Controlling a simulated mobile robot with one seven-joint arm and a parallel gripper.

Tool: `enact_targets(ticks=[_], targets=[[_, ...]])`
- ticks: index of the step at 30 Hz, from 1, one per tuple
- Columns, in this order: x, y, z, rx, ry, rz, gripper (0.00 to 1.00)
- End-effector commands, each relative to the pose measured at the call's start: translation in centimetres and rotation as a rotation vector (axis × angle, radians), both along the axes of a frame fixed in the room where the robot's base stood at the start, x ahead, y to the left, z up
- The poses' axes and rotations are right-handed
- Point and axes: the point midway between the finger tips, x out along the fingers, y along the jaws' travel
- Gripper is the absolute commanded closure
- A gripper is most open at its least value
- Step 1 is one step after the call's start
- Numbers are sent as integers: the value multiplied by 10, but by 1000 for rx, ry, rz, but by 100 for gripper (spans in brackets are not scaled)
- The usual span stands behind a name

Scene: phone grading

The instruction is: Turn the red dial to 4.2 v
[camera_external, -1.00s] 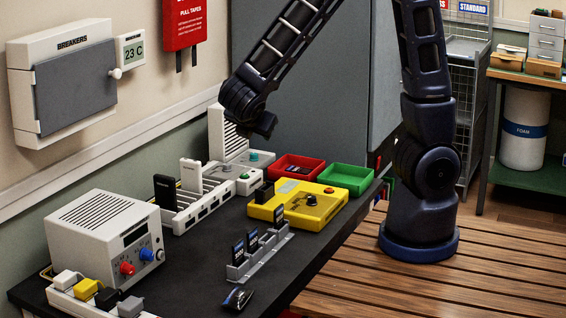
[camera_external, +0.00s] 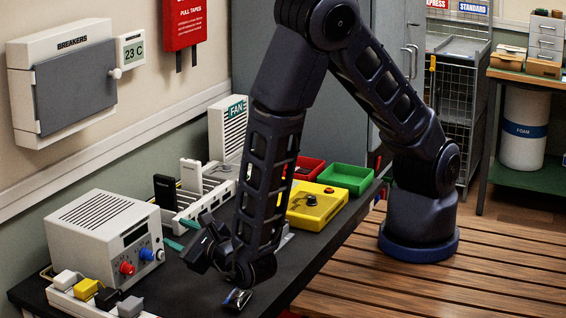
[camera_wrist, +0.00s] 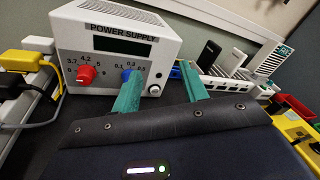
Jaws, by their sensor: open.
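The white power supply (camera_external: 88,240) stands at the left of the dark bench. Its red dial (camera_external: 127,268) is on the front face, left of a blue dial (camera_external: 146,254). In the wrist view the red dial (camera_wrist: 86,75) has printed marks around it, among them 3.7 and 4.2; its exact setting is too small to tell. My gripper (camera_external: 181,233) is in front of and to the right of the power supply, apart from the red dial. In the wrist view its two teal fingers (camera_wrist: 160,88) are spread and empty; the left one overlaps the panel below the blue dial.
A power strip with plugs (camera_external: 90,300) lies in front of the power supply. A charging rack (camera_external: 205,190) stands behind my gripper. A yellow device (camera_external: 318,208), a red tray (camera_external: 308,168) and a green tray (camera_external: 347,178) are farther right. A small dark object (camera_external: 238,298) lies at the bench's front.

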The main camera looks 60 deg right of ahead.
Motion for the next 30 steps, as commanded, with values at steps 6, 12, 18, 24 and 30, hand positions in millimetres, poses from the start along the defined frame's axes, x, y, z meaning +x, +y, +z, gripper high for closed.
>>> enact_targets(ticks=[6,12,18,24,30], targets=[[-31,58,-46,-188,-10,241,56],[-45,79,-64,-263,-20,340,56],[-35,83,-66,-271,-22,350,56],[-4,85,-66,-270,-22,348,56],[29,89,-66,-270,-22,349,56]])
